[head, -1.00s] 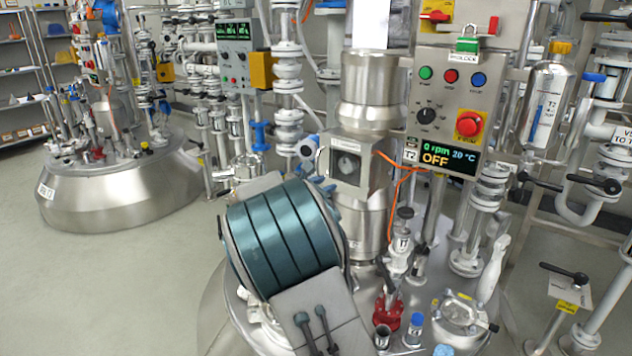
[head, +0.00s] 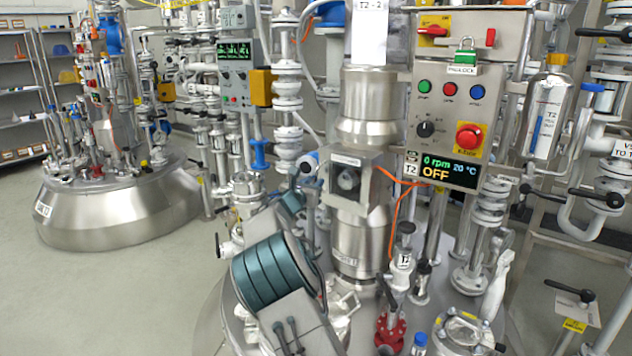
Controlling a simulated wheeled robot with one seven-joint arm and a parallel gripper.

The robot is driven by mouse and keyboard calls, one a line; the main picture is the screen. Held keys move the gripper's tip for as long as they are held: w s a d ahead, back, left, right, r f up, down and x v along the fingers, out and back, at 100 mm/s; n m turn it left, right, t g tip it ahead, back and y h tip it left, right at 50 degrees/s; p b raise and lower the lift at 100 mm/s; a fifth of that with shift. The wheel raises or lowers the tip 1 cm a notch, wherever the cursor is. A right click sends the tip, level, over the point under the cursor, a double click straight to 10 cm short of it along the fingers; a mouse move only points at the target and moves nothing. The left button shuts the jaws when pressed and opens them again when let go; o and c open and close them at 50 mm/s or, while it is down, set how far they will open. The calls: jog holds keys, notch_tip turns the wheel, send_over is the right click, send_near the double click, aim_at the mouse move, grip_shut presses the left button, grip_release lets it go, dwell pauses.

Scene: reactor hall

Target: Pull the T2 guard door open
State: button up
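The T2 guard (head: 357,186) is a boxy steel housing around the agitator shaft in the head view, with a small dark window in its front face. It looks shut, but its door edge and handle are not clear. My teal-and-grey arm (head: 268,272) reaches up from the bottom toward the guard's left side. A small dark part at the arm's far end, probably my gripper (head: 306,174), is just left of the guard. Its fingers are too small and partly hidden to tell whether they are open or touch anything.
The T2 control panel (head: 450,115) hangs right of the guard; its display (head: 449,171) reads 0 rpm, 20 °C, OFF. A red valve (head: 390,328) and other fittings crowd the vessel lid below. Another vessel (head: 110,205) stands at left, with clear floor (head: 110,290) in front.

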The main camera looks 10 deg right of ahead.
jog(key=shift+x, duration=1.15)
grip_shut()
jog(key=shift+a, duration=0.25)
